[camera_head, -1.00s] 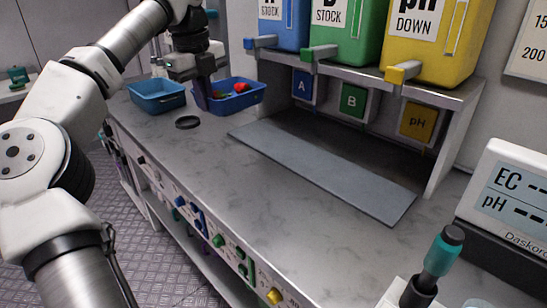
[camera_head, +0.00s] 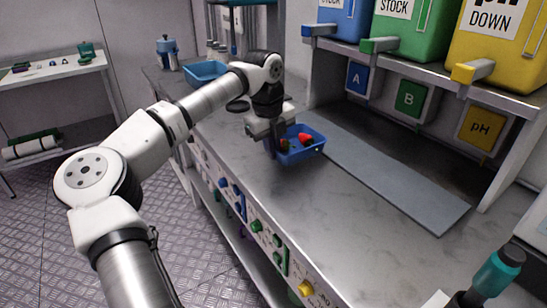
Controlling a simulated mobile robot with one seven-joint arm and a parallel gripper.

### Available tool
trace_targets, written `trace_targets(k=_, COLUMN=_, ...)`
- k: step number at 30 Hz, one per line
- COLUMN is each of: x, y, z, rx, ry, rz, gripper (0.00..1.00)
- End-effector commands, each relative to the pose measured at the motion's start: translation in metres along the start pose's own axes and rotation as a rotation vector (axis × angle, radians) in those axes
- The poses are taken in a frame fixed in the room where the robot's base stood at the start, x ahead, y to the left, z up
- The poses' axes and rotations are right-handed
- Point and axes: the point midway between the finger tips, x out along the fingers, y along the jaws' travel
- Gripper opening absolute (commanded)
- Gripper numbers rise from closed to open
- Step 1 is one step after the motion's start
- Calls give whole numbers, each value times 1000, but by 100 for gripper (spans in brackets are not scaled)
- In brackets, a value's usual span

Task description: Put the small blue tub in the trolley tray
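The blue tub with red strawberries (camera_head: 303,154) is at the middle of the camera_head view, over the grey bench near the blue-grey mat. My gripper (camera_head: 270,147) points down at its left side, with the fingers at the tub's left wall. It appears shut on that wall, though the fingertips are partly hidden. The tub seems slightly tilted; any gap beneath it is hard to judge. A second blue tub (camera_head: 205,72) stands farther back on the bench. I cannot identify a trolley tray in this view.
A blue-grey mat (camera_head: 400,172) lies right of the tub, under a shelf with blue, green and yellow containers (camera_head: 500,50). A dark ring (camera_head: 237,105) lies on the bench behind my arm. A white table (camera_head: 50,69) with small items stands far left, across open floor (camera_head: 60,220).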

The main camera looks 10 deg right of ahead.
Motion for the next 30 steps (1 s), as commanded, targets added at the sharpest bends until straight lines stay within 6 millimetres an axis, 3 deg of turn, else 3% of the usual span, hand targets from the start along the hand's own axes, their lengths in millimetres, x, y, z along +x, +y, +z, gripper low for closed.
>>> trace_targets(k=5, x=27, y=3, z=0, rx=1, ry=2, rz=1, gripper=0)
trace_targets(k=16, x=32, y=4, z=0, rx=0, ry=0, rz=1, gripper=0)
trace_targets(k=22, x=32, y=4, z=0, rx=0, ry=0, rz=1, gripper=24)
trace_targets(k=30, x=30, y=4, z=0, rx=0, ry=0, rz=1, gripper=24)
